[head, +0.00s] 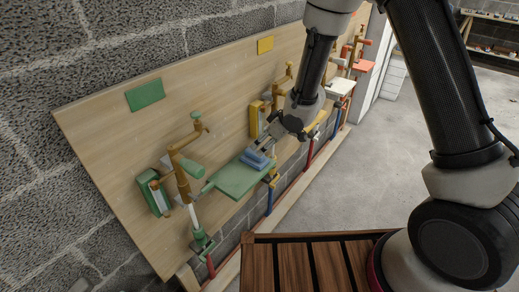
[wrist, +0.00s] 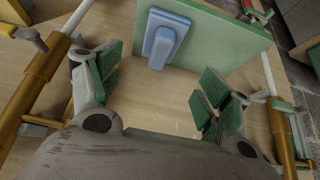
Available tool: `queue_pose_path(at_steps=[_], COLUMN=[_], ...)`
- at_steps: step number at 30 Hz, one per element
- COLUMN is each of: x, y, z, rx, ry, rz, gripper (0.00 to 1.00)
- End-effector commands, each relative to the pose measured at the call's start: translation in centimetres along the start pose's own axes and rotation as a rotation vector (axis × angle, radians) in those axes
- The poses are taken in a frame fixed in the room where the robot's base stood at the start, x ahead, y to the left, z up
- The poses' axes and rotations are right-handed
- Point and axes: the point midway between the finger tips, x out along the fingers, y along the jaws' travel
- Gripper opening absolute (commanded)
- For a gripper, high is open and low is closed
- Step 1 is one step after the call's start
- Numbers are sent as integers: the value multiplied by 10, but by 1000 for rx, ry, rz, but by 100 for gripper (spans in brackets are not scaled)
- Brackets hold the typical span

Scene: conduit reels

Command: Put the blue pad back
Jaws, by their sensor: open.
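The blue pad (head: 254,162) is a small rounded block on the green board (head: 234,181), near the board's far end. In the wrist view the blue pad (wrist: 160,36) lies against the face of the green board (wrist: 217,38). Whether any finger touches the board cannot be told.
A slatted wooden surface (head: 295,262) is in front. Grey floor (head: 376,170) is clear to the right.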

Motion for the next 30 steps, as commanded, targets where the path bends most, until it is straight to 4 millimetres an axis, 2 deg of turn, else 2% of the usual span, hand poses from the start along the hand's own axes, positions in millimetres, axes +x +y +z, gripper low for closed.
queue_pose_path(at_steps=[4, 12, 14, 16, 17, 20, 21, 23, 24, 27, 30], x=[-17, -24, -32, -52, -66, -130, -160, -208, -238, -310, -373], y=[1, 2, 8, 24, 33, 70, 84, 99, 106, 109, 94], z=[0, 0, -1, -4, -4, 0, 6, 19, 31, 63, 100], rx=[1, 1, 9, 29, 44, 116, 156, 222, 268, 390, 514], ry=[2, 0, -1, -5, -9, -31, -44, -66, -81, -114, -140], rz=[1, 4, 20, 63, 90, 200, 247, 312, 348, 418, 459], gripper=[78, 78, 78, 78, 78, 78, 78, 78, 78, 78, 78])
